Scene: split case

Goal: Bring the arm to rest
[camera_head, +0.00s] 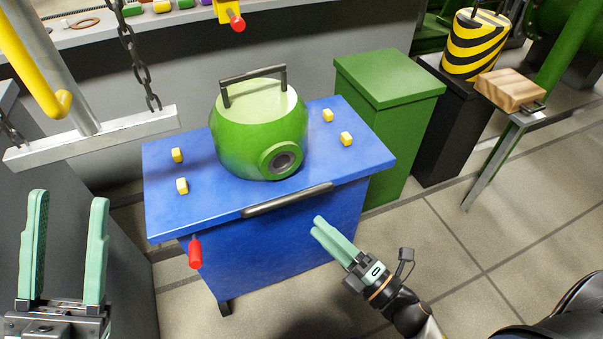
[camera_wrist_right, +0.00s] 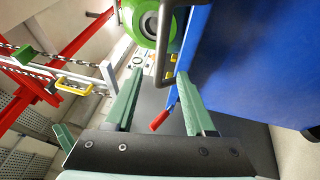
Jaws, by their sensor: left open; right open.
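My left gripper (camera_head: 66,248) is open and empty at the lower left of the head view, with its two green fingers pointing up. My right gripper (camera_head: 326,231) is in front of the blue table, to the right of its middle. In the right wrist view its fingers (camera_wrist_right: 155,105) are spread apart with nothing between them. The blue table (camera_head: 200,217) has a dark handle (camera_head: 287,200) along its front edge, and the right gripper is close to it, apart from it as far as I can tell. A green round case (camera_head: 238,142) with a top handle stands on the table.
Several small yellow blocks (camera_head: 182,186) are on the tabletop. A red-tipped lever (camera_head: 195,254) sticks out at the table's front left. A beam on a chain (camera_head: 95,137) hangs at the left. A green cabinet (camera_head: 405,120) stands to the right. Open floor (camera_head: 500,260) lies at the right.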

